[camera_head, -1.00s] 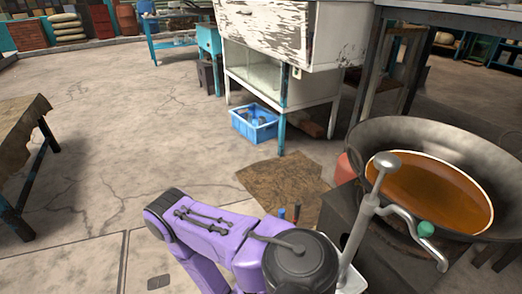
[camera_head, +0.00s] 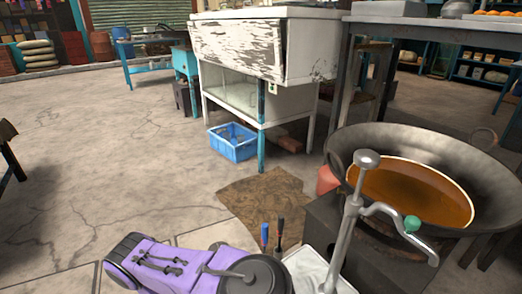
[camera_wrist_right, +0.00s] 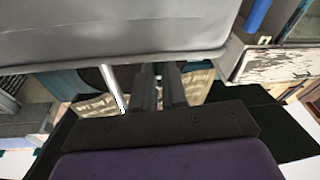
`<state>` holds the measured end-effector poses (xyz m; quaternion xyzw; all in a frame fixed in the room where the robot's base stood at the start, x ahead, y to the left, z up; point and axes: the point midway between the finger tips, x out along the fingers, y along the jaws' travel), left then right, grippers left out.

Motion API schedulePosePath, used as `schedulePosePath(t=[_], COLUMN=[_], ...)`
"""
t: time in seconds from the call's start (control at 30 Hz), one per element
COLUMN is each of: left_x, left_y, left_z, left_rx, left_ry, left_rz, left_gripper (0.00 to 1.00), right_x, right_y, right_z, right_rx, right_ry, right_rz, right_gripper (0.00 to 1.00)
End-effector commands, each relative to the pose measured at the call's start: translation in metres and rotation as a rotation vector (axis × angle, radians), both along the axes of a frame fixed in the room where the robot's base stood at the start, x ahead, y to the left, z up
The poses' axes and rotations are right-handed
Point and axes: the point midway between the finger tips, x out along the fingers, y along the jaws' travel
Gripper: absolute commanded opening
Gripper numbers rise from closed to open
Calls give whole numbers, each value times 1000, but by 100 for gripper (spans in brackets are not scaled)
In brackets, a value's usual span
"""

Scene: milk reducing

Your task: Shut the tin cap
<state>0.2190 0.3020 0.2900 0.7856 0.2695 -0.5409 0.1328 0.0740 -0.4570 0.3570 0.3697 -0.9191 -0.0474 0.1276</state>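I cannot make out a tin or its cap for sure in either view. In the right wrist view, the two dark fingers of my right gripper (camera_wrist_right: 160,88) point away from the camera, close together. Their tips run up to a large smooth grey surface (camera_wrist_right: 150,30) that fills the top of the picture and hides what lies beyond. A thin silvery rod (camera_wrist_right: 113,88) shows just left of the fingers. A purple arm of mine shows at the bottom of the head view, with no gripper visible. My left gripper is out of sight.
A wide dark wok (camera_head: 478,185) with brown liquid (camera_head: 415,195) stands at right. A blue crate (camera_head: 232,150) sits by a worn white cabinet (camera_head: 237,48). The floor at left is clear.

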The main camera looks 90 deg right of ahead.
Motion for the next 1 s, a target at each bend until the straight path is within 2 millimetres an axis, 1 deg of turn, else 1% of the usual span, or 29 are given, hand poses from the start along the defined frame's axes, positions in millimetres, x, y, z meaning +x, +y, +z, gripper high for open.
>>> schedulePosePath(t=[0.03,0.07,0.33,0.43,0.53,0.7,0.8,0.9,1.0], left_x=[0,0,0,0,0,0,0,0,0], left_y=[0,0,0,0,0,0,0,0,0], left_z=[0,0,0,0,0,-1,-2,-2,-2], left_rx=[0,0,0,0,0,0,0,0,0], left_ry=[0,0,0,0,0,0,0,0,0], left_rz=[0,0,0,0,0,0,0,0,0], left_gripper=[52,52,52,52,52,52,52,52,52], right_x=[-1,0,1,6,19,49,62,70,72], right_y=[-1,-1,0,4,18,47,60,69,72], right_z=[1,1,0,-2,-6,-15,-19,-21,-21], right_rx=[-1,-1,0,1,2,0,-1,-1,-1], right_ry=[3,3,1,-1,-2,-2,-1,0,2], right_rz=[0,1,2,4,4,4,3,1,0], right_gripper=[28,38,38,38,38,38,38,38,38])
